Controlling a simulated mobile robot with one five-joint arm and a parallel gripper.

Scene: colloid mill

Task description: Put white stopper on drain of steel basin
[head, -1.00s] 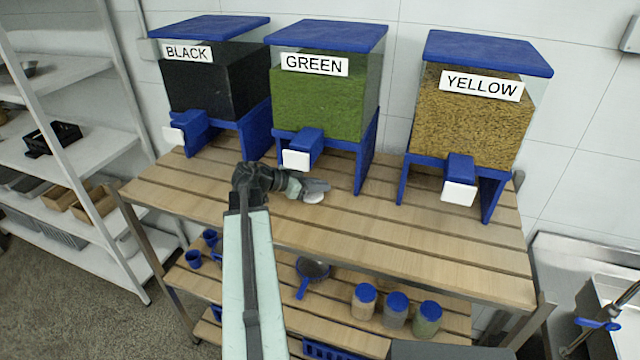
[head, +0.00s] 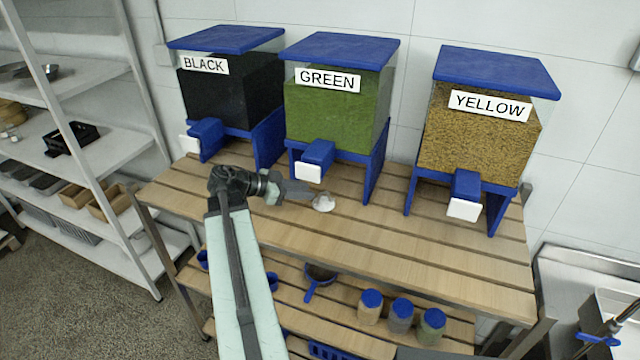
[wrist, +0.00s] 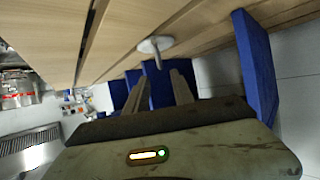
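The white stopper (head: 323,201) lies on the wooden slatted table (head: 400,250), in front of the green dispenser. It looks like a pale disc with a short stem in the wrist view (wrist: 155,45). My gripper (head: 308,191) reaches in low from the left, close to the stopper. In the wrist view my gripper (wrist: 156,78) has its two fingers apart with nothing between them, and the stopper shows just past the fingertips. The steel basin (head: 600,305) is partly in view at the right edge of the head view. Its drain is not visible.
Black (head: 235,90), green (head: 335,115) and yellow (head: 480,130) dispensers stand along the table's back, their spouts jutting forward. Blue-lidded jars (head: 400,315) stand on the lower shelf. A white shelf rack (head: 90,160) is at left. The table's front right is clear.

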